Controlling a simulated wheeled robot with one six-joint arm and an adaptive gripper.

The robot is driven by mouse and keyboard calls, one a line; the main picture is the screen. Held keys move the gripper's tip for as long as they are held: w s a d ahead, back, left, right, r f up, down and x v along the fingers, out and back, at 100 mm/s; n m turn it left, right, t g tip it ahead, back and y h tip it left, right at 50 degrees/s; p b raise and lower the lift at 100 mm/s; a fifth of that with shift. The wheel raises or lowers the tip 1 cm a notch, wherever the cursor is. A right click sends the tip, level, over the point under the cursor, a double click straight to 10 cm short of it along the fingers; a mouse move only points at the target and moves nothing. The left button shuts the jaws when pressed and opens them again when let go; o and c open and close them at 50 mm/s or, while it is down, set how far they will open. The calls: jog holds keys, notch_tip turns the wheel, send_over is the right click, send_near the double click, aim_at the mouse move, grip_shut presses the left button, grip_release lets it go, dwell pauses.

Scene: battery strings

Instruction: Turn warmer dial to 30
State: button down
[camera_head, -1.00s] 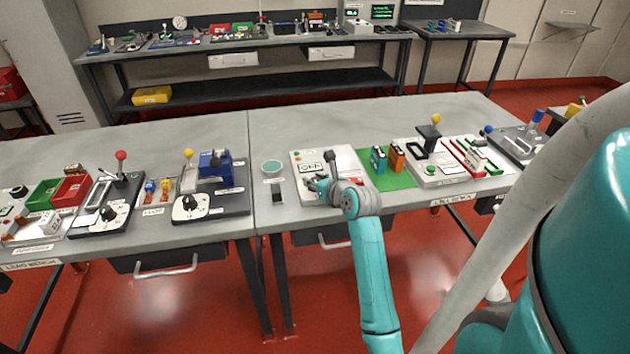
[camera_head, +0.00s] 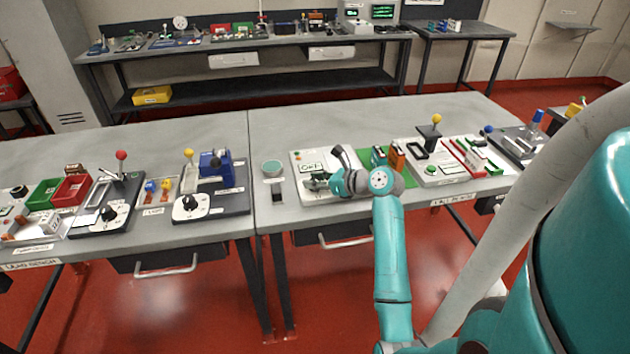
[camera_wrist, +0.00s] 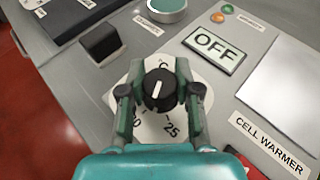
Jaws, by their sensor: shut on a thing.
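The warmer dial (camera_wrist: 160,90) is a round black knob with a white pointer line on a pale scale plate marked °C and 25; another number at the lower left is partly hidden. The pointer line lies nearly upright in the wrist view. My gripper (camera_wrist: 160,94) is shut on the dial, with one finger on each side of it. The display (camera_wrist: 214,49) on the cell warmer panel reads OFF. In the head view my gripper (camera_head: 318,183) is over the white warmer panel (camera_head: 298,174), and my wrist hides part of it.
A black block (camera_wrist: 101,43) and a round green-topped piece (camera_wrist: 166,7) stand left of and beyond the dial. A pale plate (camera_wrist: 291,82) lies right of the display. In the head view, a green mat with blue and orange blocks (camera_head: 397,157) is close to my wrist.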

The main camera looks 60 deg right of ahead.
jog(key=shift+n+y, duration=0.3)
jog(key=shift+y, duration=0.1)
jog(key=c, duration=0.8)
grip_release()
notch_tip(320, 180, up, 10)
jog(key=shift+f, duration=0.1)
